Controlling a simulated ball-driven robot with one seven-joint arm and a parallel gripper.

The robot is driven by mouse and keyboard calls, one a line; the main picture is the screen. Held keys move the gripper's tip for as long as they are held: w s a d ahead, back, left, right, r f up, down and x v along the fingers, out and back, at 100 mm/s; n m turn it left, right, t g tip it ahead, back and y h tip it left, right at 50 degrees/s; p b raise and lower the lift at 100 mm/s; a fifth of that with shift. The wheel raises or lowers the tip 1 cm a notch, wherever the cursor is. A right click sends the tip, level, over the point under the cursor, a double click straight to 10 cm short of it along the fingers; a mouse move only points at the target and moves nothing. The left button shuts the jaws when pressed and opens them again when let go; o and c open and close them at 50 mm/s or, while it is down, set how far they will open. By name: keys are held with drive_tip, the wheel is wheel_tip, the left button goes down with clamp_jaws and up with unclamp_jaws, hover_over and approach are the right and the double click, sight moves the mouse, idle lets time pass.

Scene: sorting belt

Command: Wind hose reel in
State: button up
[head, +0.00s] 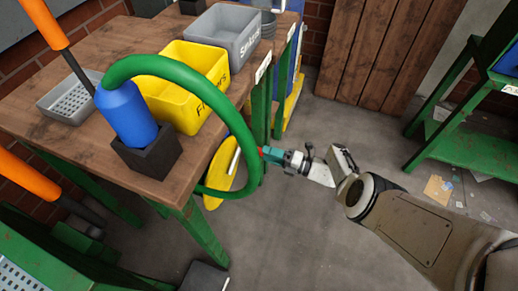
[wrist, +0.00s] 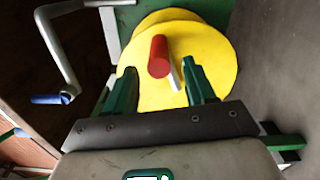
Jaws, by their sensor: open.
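The hose reel shows as a yellow disc (wrist: 205,45) in the wrist view, with a red handle (wrist: 159,56) on a pale crank arm (wrist: 175,82). In the head view part of the yellow disc (head: 216,178) shows below the table's edge, partly hidden behind a green hose loop (head: 213,80). My gripper (head: 268,153) is beside the reel, its green fingers pointing at it. In the wrist view my gripper (wrist: 163,75) is open, and the red handle lies between and just beyond the fingertips. I cannot tell whether they touch it.
A metal crank with a blue grip (wrist: 50,99) stands left of the reel in the wrist view. The wooden table (head: 60,140) holds a yellow bin (head: 180,100), a grey bin (head: 222,32) and a blue cylinder (head: 125,112).

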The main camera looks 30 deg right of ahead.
drive_tip(key=shift+p+v, duration=0.3)
drive_tip(key=shift+v, duration=2.15)
